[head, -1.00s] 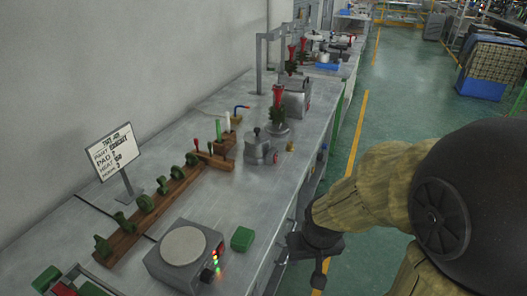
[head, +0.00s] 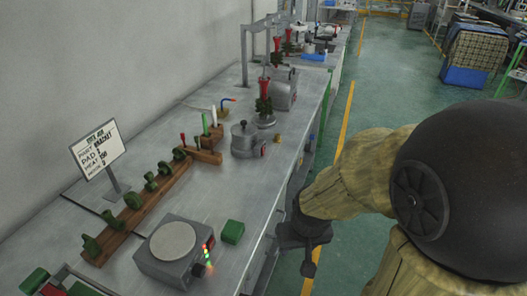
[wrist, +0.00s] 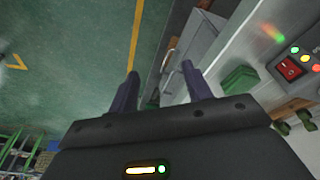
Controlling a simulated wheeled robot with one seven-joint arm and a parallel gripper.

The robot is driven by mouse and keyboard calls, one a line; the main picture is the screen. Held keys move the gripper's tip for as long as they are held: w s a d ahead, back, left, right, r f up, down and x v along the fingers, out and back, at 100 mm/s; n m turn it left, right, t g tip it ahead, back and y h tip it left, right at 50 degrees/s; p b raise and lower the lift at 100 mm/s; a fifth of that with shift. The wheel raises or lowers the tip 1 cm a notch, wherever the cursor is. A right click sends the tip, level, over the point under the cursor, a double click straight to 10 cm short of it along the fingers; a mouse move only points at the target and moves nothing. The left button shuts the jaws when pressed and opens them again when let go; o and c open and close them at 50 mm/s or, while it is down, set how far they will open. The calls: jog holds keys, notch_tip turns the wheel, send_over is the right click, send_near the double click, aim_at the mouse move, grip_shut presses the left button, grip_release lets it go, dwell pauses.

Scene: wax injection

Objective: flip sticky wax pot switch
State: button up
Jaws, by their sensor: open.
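A lidded grey metal pot (head: 244,142) stands on the bench, with small red and brass-coloured fittings on its right side; it looks like the wax pot. Its switch is too small to make out. Nearer, a grey box with a round pale plate (head: 172,243) has a row of lights on its front. The wrist view shows a red rocker switch (wrist: 290,68) beside coloured lights, seemingly on this box. My gripper (wrist: 160,72) is open and empty, beside the bench's front edge. In the head view my gripper (head: 304,240) hangs right of the bench, apart from pot and box.
A green block (head: 232,232) lies right of the plate box. A wooden rack (head: 130,215) with green pieces and a sign (head: 98,148) stand behind. Red-and-green wax trees (head: 264,100) stand beyond the pot.

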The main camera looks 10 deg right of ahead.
jog(key=shift+c, duration=0.2)
grip_shut()
dwell(1.6)
